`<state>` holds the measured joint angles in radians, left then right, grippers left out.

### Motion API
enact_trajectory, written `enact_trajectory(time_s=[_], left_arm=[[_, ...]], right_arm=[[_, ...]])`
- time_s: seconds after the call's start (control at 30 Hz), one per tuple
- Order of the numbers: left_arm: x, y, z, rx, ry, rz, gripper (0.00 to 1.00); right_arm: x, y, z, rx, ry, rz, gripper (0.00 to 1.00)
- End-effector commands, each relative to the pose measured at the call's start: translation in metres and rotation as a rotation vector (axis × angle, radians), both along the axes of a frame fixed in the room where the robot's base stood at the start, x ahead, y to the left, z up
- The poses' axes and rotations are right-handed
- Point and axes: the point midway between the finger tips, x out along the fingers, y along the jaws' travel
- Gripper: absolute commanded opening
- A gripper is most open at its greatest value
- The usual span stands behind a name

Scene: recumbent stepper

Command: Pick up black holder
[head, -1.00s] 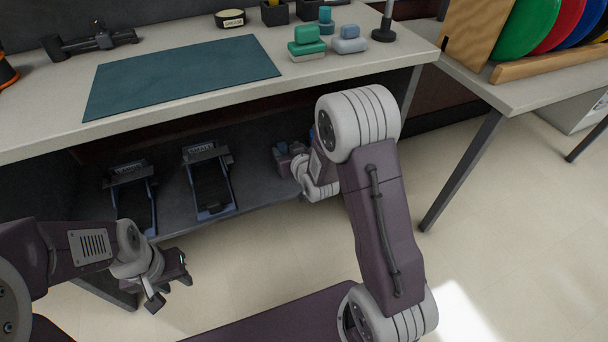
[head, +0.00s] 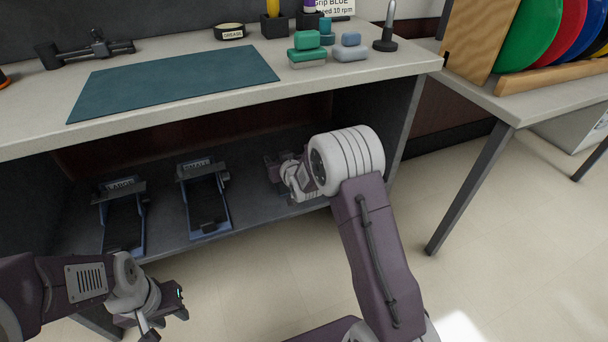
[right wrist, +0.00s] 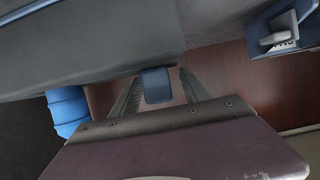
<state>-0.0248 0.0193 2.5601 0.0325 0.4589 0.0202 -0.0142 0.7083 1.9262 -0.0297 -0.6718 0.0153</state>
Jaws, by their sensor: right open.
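No object can be singled out for certain as the black holder. My right gripper (head: 274,165) reaches over the lower shelf at its right part, mostly hidden behind its own wrist. In the right wrist view its fingers (right wrist: 160,88) are apart, with a small dark blue tab (right wrist: 157,86) between them. The tab sits at the edge of a large dark grey body (right wrist: 90,50); whether the fingers touch it is unclear. My left gripper (head: 165,308) hangs in front of the shelf, holding nothing visible; its jaw gap is unclear.
Pedals labelled LARGE (head: 122,215) and SMALL (head: 206,200) stand on the lower shelf (head: 165,225). The worktop above carries a teal mat (head: 175,80), a black bracket (head: 85,49), black cups (head: 273,26), and a black stand (head: 386,38). A blue cylinder (right wrist: 66,110) shows in the right wrist view.

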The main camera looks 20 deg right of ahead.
Motion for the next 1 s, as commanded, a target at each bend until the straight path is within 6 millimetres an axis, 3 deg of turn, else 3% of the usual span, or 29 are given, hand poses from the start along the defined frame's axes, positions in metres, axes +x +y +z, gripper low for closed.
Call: enact_trajectory(time_s=[0.13, 0.3, 0.33, 1.0], left_arm=[[0.0002, 0.0000, 0.0013, 0.000, -0.001, 0.000, 0.36], [0.0002, 0.0000, 0.0013, 0.000, -0.001, 0.000, 0.36], [0.0002, 0.0000, 0.0013, 0.000, -0.001, 0.000, 0.36], [0.0001, 0.0000, 0.0012, 0.000, 0.000, 0.000, 0.36]], right_arm=[[-0.0003, 0.0001, 0.0010, 0.000, 0.000, 0.000, 0.53], [-0.0005, 0.0000, 0.0010, 0.000, 0.001, 0.000, 0.05], [-0.0005, 0.0000, 0.0010, 0.000, 0.001, 0.000, 0.00], [-0.0007, 0.0000, 0.0006, 0.000, 0.001, 0.000, 0.00]])
